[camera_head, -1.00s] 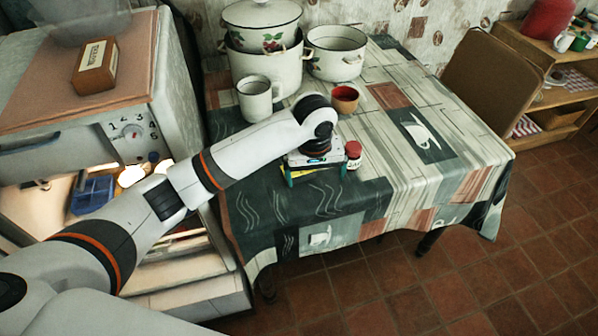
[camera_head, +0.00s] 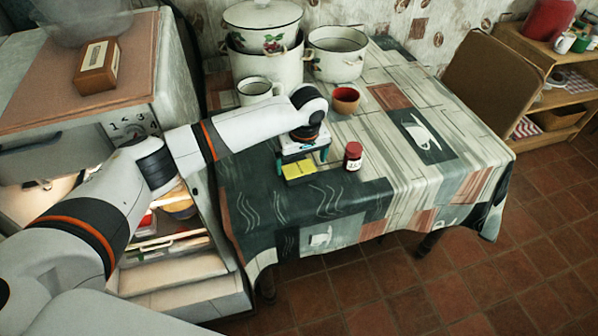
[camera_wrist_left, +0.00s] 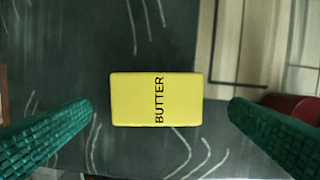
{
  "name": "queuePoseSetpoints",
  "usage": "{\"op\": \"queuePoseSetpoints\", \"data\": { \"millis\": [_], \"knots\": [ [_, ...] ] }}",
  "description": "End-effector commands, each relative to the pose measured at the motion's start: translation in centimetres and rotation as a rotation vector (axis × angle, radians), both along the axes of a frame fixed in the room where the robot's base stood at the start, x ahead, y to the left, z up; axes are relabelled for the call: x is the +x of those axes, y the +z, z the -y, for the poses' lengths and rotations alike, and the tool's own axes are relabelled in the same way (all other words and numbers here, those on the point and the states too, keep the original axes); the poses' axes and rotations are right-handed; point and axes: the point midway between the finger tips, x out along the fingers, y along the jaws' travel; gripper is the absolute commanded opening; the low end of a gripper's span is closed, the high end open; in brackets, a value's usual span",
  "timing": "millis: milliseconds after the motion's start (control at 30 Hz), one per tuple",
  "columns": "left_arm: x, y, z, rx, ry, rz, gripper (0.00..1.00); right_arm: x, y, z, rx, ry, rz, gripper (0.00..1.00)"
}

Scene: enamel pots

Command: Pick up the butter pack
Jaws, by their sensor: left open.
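The yellow butter pack (camera_head: 299,170) lies flat on the patterned tablecloth near the table's left front part. In the left wrist view the butter pack (camera_wrist_left: 155,99) is centred, its lettering running sideways, between my two green fingers. My left gripper (camera_head: 304,160) is open and empty above the pack, with a gap on each side of it in the wrist view. My right gripper is not in view.
A small red-lidded jar (camera_head: 353,156) stands just right of the pack. A reddish bowl (camera_head: 345,99), a white mug (camera_head: 256,91) and enamel pots (camera_head: 337,62) stand farther back. The table's front right is clear.

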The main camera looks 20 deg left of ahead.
Motion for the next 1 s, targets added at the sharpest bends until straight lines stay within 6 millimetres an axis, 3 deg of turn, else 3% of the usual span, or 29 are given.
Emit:
{"op": "queuePoseSetpoints", "data": {
  "millis": [200,533,833,1000],
  "knots": [
    [0.2,-3.2,-0.6,0.002,0.000,-0.001,1.00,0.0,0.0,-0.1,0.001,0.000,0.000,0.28],
    [0.3,-3.8,-0.6,0.001,0.000,-0.001,0.98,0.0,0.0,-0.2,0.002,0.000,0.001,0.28],
    [0.3,-3.8,-0.6,0.000,0.000,0.000,0.49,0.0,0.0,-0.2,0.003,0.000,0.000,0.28],
    [0.3,-3.7,-0.6,0.000,0.000,0.001,0.49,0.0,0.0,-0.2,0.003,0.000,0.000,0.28]
  ]
}}
